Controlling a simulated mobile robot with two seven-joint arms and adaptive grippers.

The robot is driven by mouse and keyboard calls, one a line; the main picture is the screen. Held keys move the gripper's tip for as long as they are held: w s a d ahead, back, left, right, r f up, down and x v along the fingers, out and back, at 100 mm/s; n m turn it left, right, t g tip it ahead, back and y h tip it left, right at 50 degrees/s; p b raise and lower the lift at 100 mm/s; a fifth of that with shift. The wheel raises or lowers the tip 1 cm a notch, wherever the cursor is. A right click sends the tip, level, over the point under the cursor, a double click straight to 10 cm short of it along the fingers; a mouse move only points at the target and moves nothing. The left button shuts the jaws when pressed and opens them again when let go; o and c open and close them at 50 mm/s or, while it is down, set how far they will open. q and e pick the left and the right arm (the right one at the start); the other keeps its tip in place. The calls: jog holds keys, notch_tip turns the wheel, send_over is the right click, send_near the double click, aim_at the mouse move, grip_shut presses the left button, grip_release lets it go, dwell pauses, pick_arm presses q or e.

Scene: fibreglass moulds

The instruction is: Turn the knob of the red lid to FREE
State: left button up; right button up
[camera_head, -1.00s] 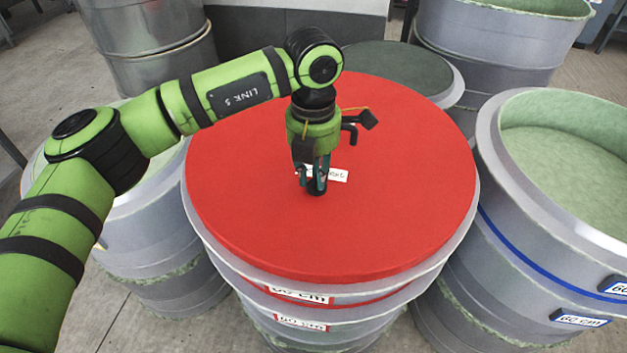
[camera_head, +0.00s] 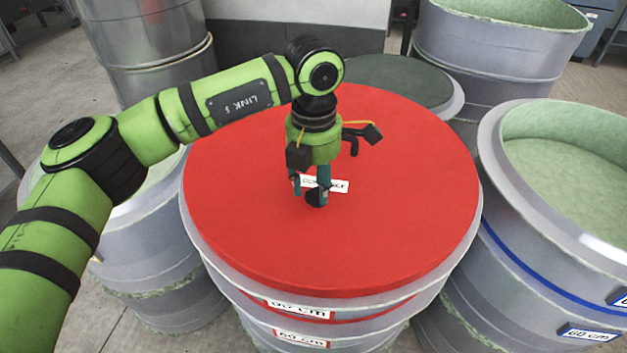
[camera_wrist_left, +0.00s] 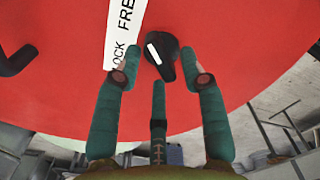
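The red lid (camera_head: 400,210) lies flat on a grey mould. Its black, teardrop-shaped knob (camera_wrist_left: 163,52) with a white mark shows in the left wrist view, and in the head view (camera_head: 314,199) it is partly hidden by my fingers. I see clear gaps on both sides. My right gripper is in neither view.
Open moulds with pale green insides stand close on the right (camera_head: 560,150) and at the back right (camera_head: 500,45). A dark-topped drum (camera_head: 405,78) stands behind the lid. A dark curved piece (camera_wrist_left: 15,60) shows at the wrist view's left edge. The lid's front is clear.

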aim_at(314, 188)
pick_arm(q)
notch_tip(314, 188, up, 12)
dwell(0.7)
